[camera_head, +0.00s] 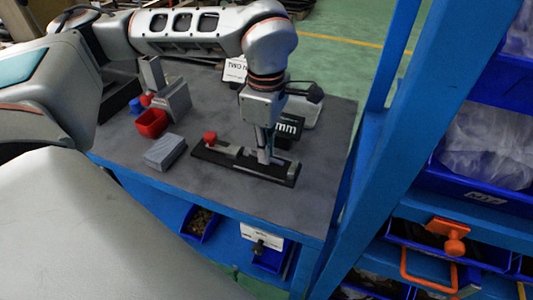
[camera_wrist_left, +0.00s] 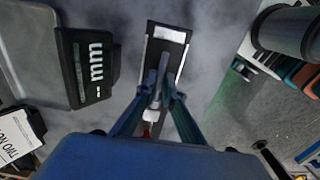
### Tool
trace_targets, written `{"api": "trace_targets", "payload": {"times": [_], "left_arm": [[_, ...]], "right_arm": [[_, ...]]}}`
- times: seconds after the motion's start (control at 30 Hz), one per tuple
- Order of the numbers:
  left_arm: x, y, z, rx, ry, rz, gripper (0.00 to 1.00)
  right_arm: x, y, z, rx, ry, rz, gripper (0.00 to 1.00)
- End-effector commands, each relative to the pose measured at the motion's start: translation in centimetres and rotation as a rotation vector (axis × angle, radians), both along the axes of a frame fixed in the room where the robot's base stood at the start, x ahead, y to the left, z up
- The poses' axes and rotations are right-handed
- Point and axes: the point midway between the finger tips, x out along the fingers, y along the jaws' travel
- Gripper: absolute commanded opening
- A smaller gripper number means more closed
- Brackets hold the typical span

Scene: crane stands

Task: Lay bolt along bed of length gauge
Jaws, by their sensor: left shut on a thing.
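The length gauge (camera_head: 278,173) is a long dark base with a pale bed and a red knob at its left end, lying on the grey bench top. My left gripper (camera_head: 263,158) points down over the gauge's middle. In the left wrist view, the gripper (camera_wrist_left: 160,99) is shut on a grey bolt (camera_wrist_left: 161,71), which lies lengthwise over the gauge (camera_wrist_left: 166,36). The fingers hide part of the bolt. I cannot tell whether it touches the bed. My right gripper is not in view.
A black "mm" display (camera_head: 287,128) stands close behind the gauge. A grey block (camera_head: 164,152), a red bin (camera_head: 151,123) and metal blocks (camera_head: 173,100) are to the left. A blue rack post (camera_head: 425,110) rises at the right. The front right bench top is clear.

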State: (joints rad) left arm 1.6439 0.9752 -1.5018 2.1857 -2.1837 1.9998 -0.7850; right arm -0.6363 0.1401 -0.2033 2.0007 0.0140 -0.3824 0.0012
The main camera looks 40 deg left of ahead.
Motion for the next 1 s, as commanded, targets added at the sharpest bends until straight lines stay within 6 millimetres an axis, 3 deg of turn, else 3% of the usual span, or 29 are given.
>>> {"api": "trace_targets", "payload": {"times": [0.1,0.47,0.57,1.0], "left_arm": [[-0.02,0.0,-1.33,0.0,0.001,0.0,0.0],[0.0,-0.01,-1.6,0.0,0.0,0.0,0.0],[0.01,0.0,-1.59,0.0,-0.001,0.0,0.24],[0.06,0.0,-0.88,0.0,-0.003,0.001,0.24]], "right_arm": [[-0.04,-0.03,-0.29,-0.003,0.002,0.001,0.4],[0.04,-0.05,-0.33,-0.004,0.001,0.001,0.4],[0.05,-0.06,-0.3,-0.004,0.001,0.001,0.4],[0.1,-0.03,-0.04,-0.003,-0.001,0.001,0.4]]}}
